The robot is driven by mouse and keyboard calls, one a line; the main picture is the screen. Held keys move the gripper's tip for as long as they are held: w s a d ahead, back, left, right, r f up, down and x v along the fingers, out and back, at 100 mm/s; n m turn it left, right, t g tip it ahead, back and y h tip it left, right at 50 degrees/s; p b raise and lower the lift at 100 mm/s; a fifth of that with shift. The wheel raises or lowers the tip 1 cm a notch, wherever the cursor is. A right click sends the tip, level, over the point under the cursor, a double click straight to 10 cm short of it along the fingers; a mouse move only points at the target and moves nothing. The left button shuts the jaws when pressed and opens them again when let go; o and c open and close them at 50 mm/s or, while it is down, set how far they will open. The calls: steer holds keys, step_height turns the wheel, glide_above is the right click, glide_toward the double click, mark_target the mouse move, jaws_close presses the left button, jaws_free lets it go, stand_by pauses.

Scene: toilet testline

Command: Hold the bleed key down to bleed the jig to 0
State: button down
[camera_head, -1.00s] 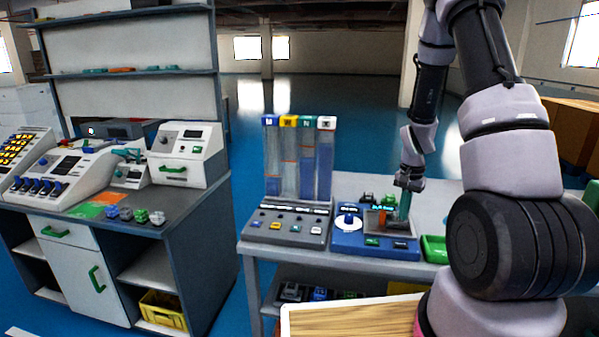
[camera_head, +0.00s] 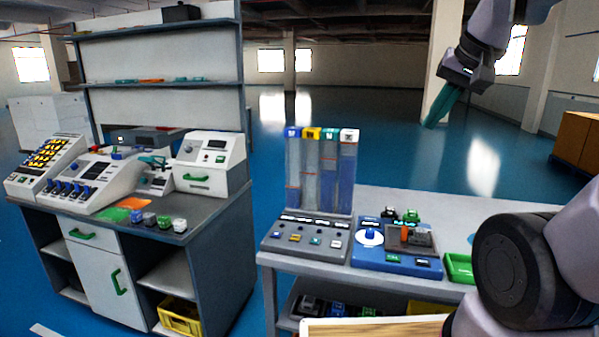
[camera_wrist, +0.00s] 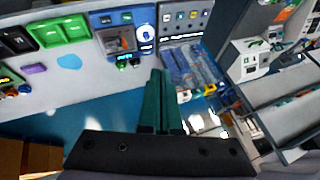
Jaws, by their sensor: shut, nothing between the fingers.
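The blue jig unit (camera_head: 373,258) stands on the grey bench, with a white round dial with a blue knob (camera_head: 370,236), a grey block with an orange part (camera_head: 405,234), and small keys along its front edge (camera_head: 392,258). The key labels are too small to read, so I cannot tell which is the bleed key. The jig unit also shows upside down in the wrist view (camera_wrist: 104,20). My gripper (camera_head: 432,122) has teal fingers, shut and empty, high above and behind the bench, well clear of the jig. Its fingers also show in the wrist view (camera_wrist: 159,76).
A panel with several clear columns (camera_head: 320,175) stands left of the jig. A green tray (camera_head: 459,268) is right of it. A white instrument box (camera_head: 210,163) sits on the left workbench. A wooden board (camera_head: 375,328) lies in front. The air around my gripper is free.

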steer(key=s, duration=0.1)
steer(key=s+r, duration=0.1)
steer(key=s, duration=0.1)
steer(key=shift+s+a+r+t, duration=0.1)
steer(key=shift+a+r+t, duration=0.05)
steer(key=shift+a+t, duration=0.2)
stand_by(2.0)
